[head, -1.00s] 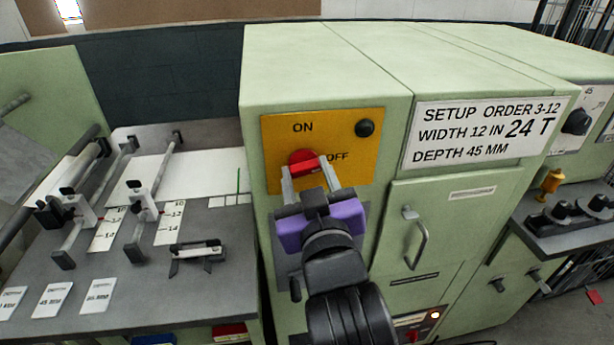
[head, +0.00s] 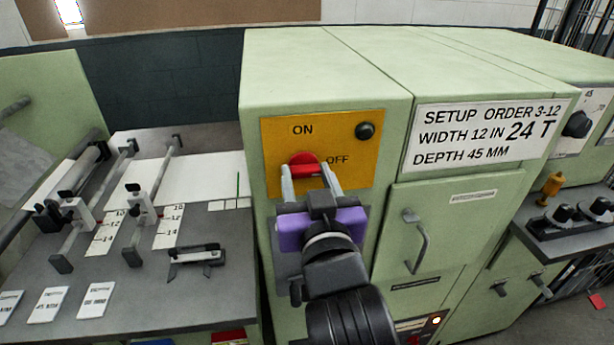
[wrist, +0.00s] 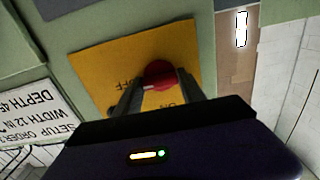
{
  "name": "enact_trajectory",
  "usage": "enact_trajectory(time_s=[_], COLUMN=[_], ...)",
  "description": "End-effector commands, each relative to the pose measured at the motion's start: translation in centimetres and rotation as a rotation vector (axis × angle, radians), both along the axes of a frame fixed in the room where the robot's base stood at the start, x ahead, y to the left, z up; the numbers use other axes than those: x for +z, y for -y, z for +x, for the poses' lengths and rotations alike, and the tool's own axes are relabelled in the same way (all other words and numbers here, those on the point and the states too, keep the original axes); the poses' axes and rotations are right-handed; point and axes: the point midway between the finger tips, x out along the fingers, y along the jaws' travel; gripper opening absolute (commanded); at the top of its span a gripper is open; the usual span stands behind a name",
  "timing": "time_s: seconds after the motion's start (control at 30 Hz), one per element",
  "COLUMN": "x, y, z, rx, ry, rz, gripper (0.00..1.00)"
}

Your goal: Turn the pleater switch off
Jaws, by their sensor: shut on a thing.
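The pleater switch is a round red knob (head: 304,162) on a yellow panel (head: 350,178) marked ON above it and OFF to its right. In the head view its grip bar looks about level. My gripper (head: 309,170) is shut on the knob, one finger on each side. In the wrist view the red knob (wrist: 160,75) sits between the finger ends of my gripper (wrist: 163,88). A pale mark on it faces the side where OFF is printed. The fingers hide part of the knob.
A dark round lamp (head: 365,130) is at the panel's upper right. A setup sign (head: 484,133) and a door handle (head: 416,245) are to the right on the green machine. A grey worktable (head: 120,280) with rods and cards stands at left.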

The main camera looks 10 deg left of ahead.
Motion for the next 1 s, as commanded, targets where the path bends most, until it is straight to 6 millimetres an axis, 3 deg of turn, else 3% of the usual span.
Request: enact_trajectory(time_s=[0.03,0.1,0.13,0.47,1.0], x=[-0.3,-0.3,-0.2,-0.1,-0.2], y=[0.0,0.0,0.0,0.0,2.0], z=[0.0,0.0,0.0,-0.2,-7.0], rx=[0.001,0.001,0.001,0.000,0.001], ry=[-0.007,-0.006,-0.005,-0.002,-0.003], rz=[0.000,-0.001,0.000,-0.001,-0.001], gripper=[0.53,0.67,0.69,0.69,0.69])
